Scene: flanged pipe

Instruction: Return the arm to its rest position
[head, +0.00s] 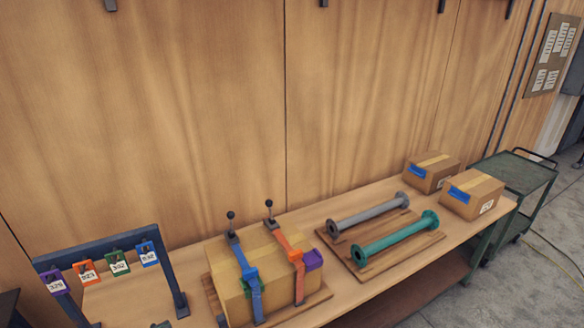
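Neither of my grippers can be made out in the head view. A grey flanged pipe (368,217) and a teal flanged pipe (396,238) lie side by side on a wooden board (433,241) on the workbench (365,292). Left of them, a large cardboard box (232,283) sits on another board with a blue strap (247,271) and an orange strap (289,252) over it. Each strap has an upright black-knobbed lever. A purple piece (313,260) is at the box's right side.
A dark blue rack (98,250) with several numbered coloured tags stands at the left. Two small cardboard boxes (431,172) (472,194) sit at the bench's right end. A green cart (513,178) stands beyond it. A wooden wall (200,110) runs behind the bench.

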